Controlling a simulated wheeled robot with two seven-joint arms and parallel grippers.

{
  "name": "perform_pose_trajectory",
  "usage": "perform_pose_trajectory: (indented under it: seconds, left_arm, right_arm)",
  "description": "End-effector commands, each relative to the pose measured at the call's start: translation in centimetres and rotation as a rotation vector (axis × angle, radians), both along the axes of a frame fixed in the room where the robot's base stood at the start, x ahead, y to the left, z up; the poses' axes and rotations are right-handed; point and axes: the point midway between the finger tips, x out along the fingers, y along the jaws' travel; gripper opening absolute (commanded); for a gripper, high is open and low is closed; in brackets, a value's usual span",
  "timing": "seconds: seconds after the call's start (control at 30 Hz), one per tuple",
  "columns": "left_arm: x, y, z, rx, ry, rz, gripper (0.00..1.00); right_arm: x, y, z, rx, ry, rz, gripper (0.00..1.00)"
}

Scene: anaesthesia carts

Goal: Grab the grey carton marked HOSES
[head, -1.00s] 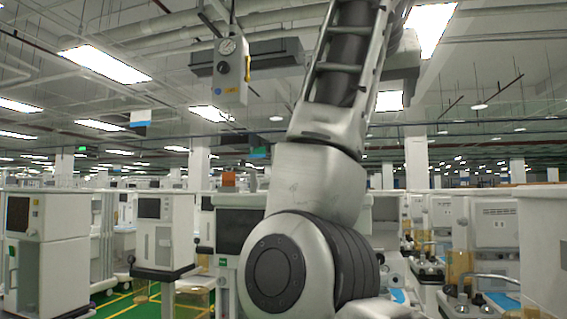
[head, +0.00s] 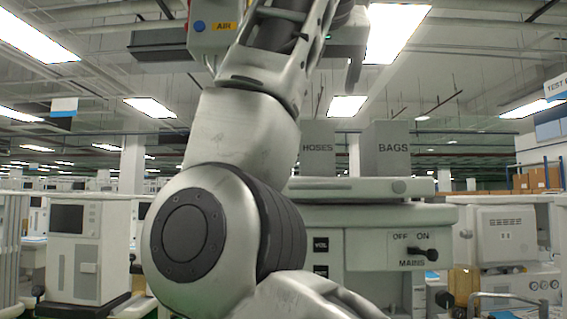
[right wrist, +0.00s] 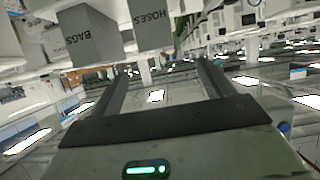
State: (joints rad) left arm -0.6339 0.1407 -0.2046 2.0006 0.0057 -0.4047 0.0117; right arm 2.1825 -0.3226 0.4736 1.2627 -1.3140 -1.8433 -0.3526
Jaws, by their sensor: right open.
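The grey carton marked HOSES (head: 317,152) stands upright on the flat top of a cart (head: 375,220) in the head view, just right of my right arm, which hides part of its left side. In the right wrist view, which is turned over, the HOSES carton (right wrist: 150,24) shows at the top, beyond the fingertips. My right gripper (right wrist: 162,66) is open, with nothing between its two dark fingers, and is apart from the carton. In the head view my right arm reaches up towards the top of the picture. My left gripper is not in view.
A similar grey carton marked BAGS (head: 387,150) stands right of the HOSES carton with a narrow gap. A hanging box marked AIR (head: 213,27) is partly behind my arm at the top. The cart front has a MAINS switch (head: 412,252). Other machines stand either side.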

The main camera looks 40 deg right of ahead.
Motion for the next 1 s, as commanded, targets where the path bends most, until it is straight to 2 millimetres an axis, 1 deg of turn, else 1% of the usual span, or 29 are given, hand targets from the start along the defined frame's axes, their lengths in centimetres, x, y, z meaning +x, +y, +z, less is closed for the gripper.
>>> perform_pose_trajectory:
  seconds: [0.07,0.23,0.4,0.5,0.73,0.9,1.0]
  left_arm:
    - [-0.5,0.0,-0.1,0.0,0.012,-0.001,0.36]
    - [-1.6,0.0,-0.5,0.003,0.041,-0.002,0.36]
    - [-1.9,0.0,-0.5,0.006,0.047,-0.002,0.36]
    - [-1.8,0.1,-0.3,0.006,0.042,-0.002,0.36]
    - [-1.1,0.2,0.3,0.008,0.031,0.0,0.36]
    - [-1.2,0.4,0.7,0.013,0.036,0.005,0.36]
    - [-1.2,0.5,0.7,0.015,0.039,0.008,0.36]
  right_arm:
    - [0.8,-0.8,-0.4,0.003,0.0,-0.001,0.8]
    - [3.5,-2.9,-1.9,0.004,0.002,-0.002,0.8]
    - [5.8,-4.9,-3.2,0.003,0.001,-0.001,0.8]
    - [6.7,-5.6,-3.6,0.003,0.0,-0.001,0.8]
    - [7.9,-6.4,-4.4,0.002,0.001,0.0,0.8]
    - [9.9,-7.5,-5.7,0.003,0.002,0.0,0.8]
    - [10.7,-8.2,-6.1,0.002,0.001,0.0,0.8]
